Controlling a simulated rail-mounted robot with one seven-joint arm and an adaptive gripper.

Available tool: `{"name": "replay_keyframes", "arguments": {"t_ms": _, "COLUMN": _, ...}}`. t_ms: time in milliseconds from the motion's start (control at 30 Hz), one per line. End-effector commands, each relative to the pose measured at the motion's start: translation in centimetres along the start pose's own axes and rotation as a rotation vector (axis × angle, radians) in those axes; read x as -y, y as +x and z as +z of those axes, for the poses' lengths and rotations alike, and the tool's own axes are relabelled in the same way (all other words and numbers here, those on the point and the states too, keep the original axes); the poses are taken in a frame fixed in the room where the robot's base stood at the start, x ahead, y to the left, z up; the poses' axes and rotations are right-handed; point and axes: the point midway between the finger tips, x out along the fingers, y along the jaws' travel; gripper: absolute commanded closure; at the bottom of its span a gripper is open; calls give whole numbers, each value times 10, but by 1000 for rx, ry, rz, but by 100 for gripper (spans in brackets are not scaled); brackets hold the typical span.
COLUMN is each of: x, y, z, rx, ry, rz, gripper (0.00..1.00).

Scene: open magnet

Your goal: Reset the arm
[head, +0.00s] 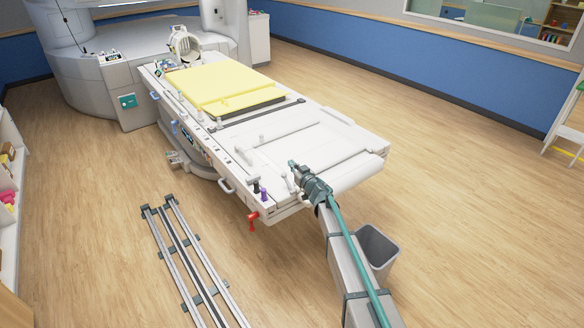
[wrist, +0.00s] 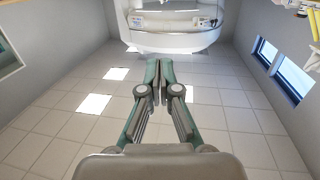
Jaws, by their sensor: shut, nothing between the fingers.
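My gripper (head: 293,163) appears in the head view at the end of my teal and grey arm, in front of the near part of the white patient table (head: 345,150). Its height above the table is hard to tell. In the wrist view my gripper (wrist: 159,82) has its two teal and grey fingers together, with nothing between them. The fingers point toward a white machine (wrist: 170,28) at the top of that view, with pale tiles and bright light panels behind them.
A yellow pad (head: 215,82) lies on the table near the open magnet (head: 85,75). A grey bin (head: 377,250) stands beside my arm. Floor rails (head: 185,255) lie left.

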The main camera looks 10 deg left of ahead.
Motion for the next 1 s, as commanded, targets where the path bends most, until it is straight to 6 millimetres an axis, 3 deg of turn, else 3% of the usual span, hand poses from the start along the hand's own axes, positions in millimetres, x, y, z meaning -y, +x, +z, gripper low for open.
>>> {"name": "replay_keyframes", "arguments": {"t_ms": 267, "x": -1, "y": 0, "z": 1, "rx": 3, "ry": -27, "rz": 5, "gripper": 100}}
{"name": "replay_keyframes", "arguments": {"t_ms": 367, "x": -17, "y": -1, "z": 8, "rx": 38, "ry": -89, "rz": 77, "gripper": 100}}
{"name": "replay_keyframes", "arguments": {"t_ms": 467, "x": -42, "y": -15, "z": 18, "rx": 105, "ry": -130, "rz": 203, "gripper": 100}}
{"name": "replay_keyframes", "arguments": {"t_ms": 567, "x": -64, "y": -54, "z": 52, "rx": 239, "ry": -147, "rz": 349, "gripper": 100}}
{"name": "replay_keyframes", "arguments": {"t_ms": 700, "x": -84, "y": -122, "z": 123, "rx": 462, "ry": -129, "rz": 486, "gripper": 100}}
{"name": "replay_keyframes", "arguments": {"t_ms": 867, "x": -88, "y": -204, "z": 198, "rx": 710, "ry": -87, "rz": 568, "gripper": 100}}
{"name": "replay_keyframes", "arguments": {"t_ms": 1000, "x": -78, "y": -281, "z": 257, "rx": 925, "ry": -33, "rz": 599, "gripper": 100}}
